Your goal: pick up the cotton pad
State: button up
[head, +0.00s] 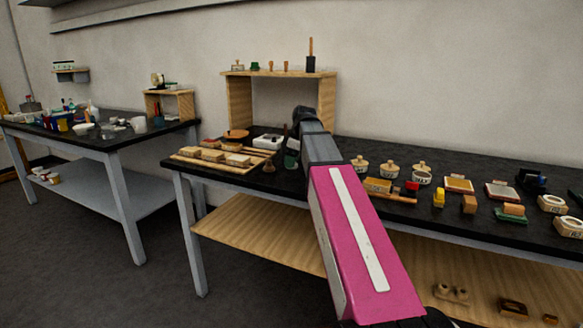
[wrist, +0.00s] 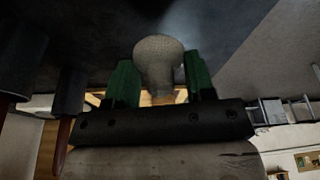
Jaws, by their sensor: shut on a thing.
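The cotton pad (wrist: 158,62), a pale, rounded, bulb-shaped thing with a narrower neck, shows in the middle of the wrist view. My gripper (wrist: 160,76) has green fingers on both sides of it and is shut on it. In the head view my gripper (head: 291,160) is beyond my pink arm link, at the left part of the long black table (head: 330,207). The pad cannot be made out there, and my arm hides part of the table. Whether the pad touches the table cannot be told.
A wooden tray with blocks (head: 222,158) and a white dish (head: 267,141) are left of my gripper. A wooden shelf stand (head: 239,100) is behind. Several lidded pots (head: 390,170), stamps and pads fill the table's right side. Dark cylinders (wrist: 28,60) show left in the wrist view.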

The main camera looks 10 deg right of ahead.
jog(key=s+a+r, duration=0.5)
jog(key=a+r, duration=0.2)
jog(key=a, duration=0.3)
jog(key=shift+s+r, duration=0.4)
jog(key=shift+a, duration=0.1)
jog(key=o, duration=0.4)
jog(key=shift+c, duration=0.2)
jog(key=c, duration=0.3)
